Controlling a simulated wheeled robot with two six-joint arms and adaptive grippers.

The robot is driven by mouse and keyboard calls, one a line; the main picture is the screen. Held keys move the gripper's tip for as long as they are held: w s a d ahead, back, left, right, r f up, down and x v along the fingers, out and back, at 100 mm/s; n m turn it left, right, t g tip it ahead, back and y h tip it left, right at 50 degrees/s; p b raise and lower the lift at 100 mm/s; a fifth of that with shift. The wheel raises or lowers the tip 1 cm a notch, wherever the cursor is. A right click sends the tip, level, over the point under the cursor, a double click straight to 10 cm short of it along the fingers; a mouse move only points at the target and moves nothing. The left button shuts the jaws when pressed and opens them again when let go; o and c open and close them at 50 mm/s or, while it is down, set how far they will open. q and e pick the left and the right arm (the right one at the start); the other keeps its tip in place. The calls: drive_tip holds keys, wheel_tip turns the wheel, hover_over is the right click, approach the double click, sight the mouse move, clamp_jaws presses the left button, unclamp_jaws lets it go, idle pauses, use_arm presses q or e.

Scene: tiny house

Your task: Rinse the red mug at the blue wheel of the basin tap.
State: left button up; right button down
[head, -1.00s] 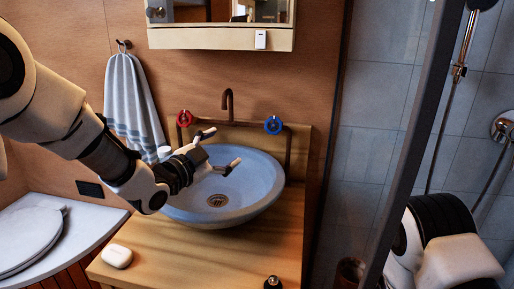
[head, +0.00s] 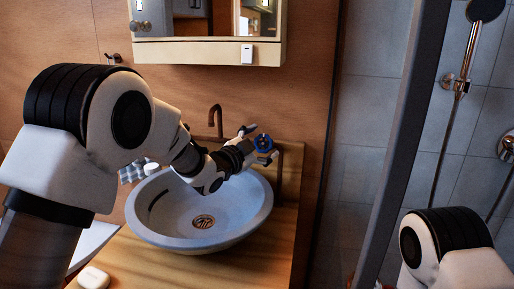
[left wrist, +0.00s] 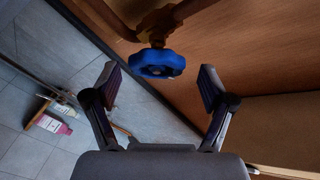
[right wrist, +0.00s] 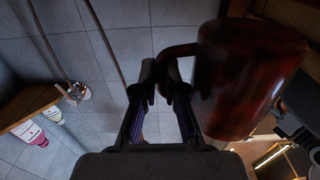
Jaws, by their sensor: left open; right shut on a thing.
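The blue wheel (head: 263,143) of the basin tap is at the right of the copper spout (head: 214,118). My left gripper (head: 258,143) is open around the wheel in the head view. In the left wrist view the blue wheel (left wrist: 158,63) sits between the open fingertips (left wrist: 158,75), a little beyond them. The red mug (right wrist: 245,80) shows dark and glossy in the right wrist view. My right gripper (right wrist: 165,75) is shut on its handle. The mug and right gripper are hidden in the head view. The red wheel is hidden behind my left arm.
The blue-grey basin (head: 160,225) is empty and stands on a wooden counter (head: 270,250). A white soap (head: 93,277) lies at the front left. A dark post (head: 400,160) and the shower (head: 470,60) are at the right.

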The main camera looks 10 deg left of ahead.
use_arm(q)
drive_tip(key=shift+w+a+f, duration=0.1)
drive_tip(key=shift+f, duration=0.15)
drive_tip(key=shift+c, duration=1.1)
drive_tip(key=shift+w+f, duration=0.1)
drive_tip(key=shift+w, duration=0.1)
drive_tip(key=c, duration=0.5)
drive_tip(key=shift+w, duration=0.1)
drive_tip(key=c, duration=0.4)
drive_tip(key=shift+r, duration=0.2)
drive_tip(key=shift+c, duration=0.3)
use_arm(e)
drive_tip(key=shift+w+f, duration=0.1)
drive_tip(key=shift+w, duration=0.4)
use_arm(q)
drive_tip(key=shift+w+d, duration=0.25)
drive_tip(key=shift+w, duration=0.05)
use_arm(e)
drive_tip(key=shift+w+d, duration=0.2)
drive_tip(key=shift+w, duration=0.05)
drive_tip(key=shift+s+f, duration=0.1)
drive_tip(key=shift+f, duration=0.15)
